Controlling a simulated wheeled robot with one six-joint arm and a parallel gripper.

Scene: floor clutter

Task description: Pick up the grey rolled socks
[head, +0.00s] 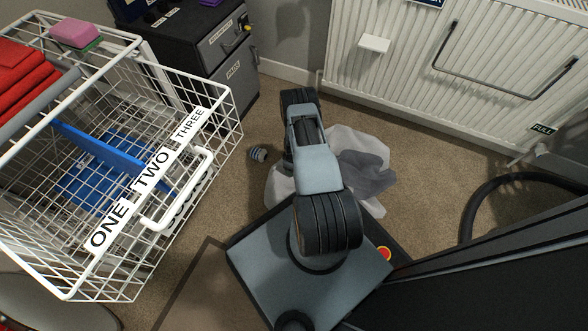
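A white wire trolley (228,118) labelled ONE, TWO, THREE stands at left. White cloth (345,140) and grey cloth (368,172) lie under and beside my arm. A dark cabinet (225,75) and white radiator (400,60) stand behind. A black hose (470,205) curves at right.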

